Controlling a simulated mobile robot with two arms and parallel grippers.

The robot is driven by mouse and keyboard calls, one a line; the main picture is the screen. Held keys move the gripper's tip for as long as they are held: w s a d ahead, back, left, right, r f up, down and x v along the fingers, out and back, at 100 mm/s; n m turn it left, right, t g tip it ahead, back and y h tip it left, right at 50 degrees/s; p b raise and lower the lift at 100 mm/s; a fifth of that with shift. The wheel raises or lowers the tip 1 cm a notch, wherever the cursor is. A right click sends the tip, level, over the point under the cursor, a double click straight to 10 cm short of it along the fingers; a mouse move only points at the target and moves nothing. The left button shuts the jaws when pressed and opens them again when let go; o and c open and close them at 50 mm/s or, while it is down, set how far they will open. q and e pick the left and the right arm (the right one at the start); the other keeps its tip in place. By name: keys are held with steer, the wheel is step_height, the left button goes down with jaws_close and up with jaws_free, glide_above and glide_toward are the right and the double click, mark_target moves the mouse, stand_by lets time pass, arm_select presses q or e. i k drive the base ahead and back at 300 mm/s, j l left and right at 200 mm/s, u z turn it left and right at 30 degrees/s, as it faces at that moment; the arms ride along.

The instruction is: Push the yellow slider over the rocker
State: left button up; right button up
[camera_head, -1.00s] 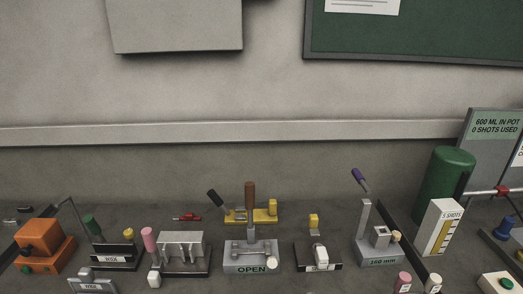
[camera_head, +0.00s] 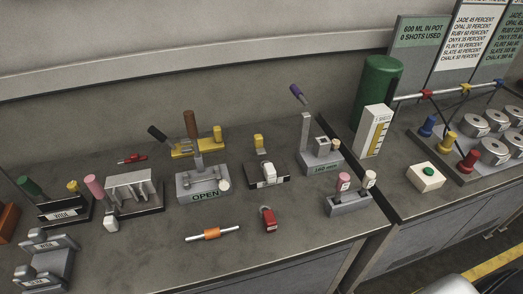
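A yellow block (camera_head: 258,141) stands behind a white piece (camera_head: 268,172) on a small black base (camera_head: 284,180) in the middle of the bench; this may be the slider and rocker, but I cannot tell for sure. Another yellow upright block (camera_head: 217,133) sits at the right end of a yellow plate (camera_head: 184,152) with a black-handled lever, behind the grey OPEN fixture (camera_head: 188,191). A small yellow piece (camera_head: 466,87) also sits on a rail at the right. Neither of my grippers is in view.
A purple-handled lever fixture (camera_head: 318,165) stands to the right. A green cylinder (camera_head: 377,87) stands farther right.

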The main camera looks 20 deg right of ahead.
mark_target(258, 138)
steer(key=l+z, duration=0.2)
steer(key=z, duration=0.2)
steer(key=k+l+z, duration=0.1)
steer(key=l+z, duration=0.4)
steer(key=z, duration=0.25)
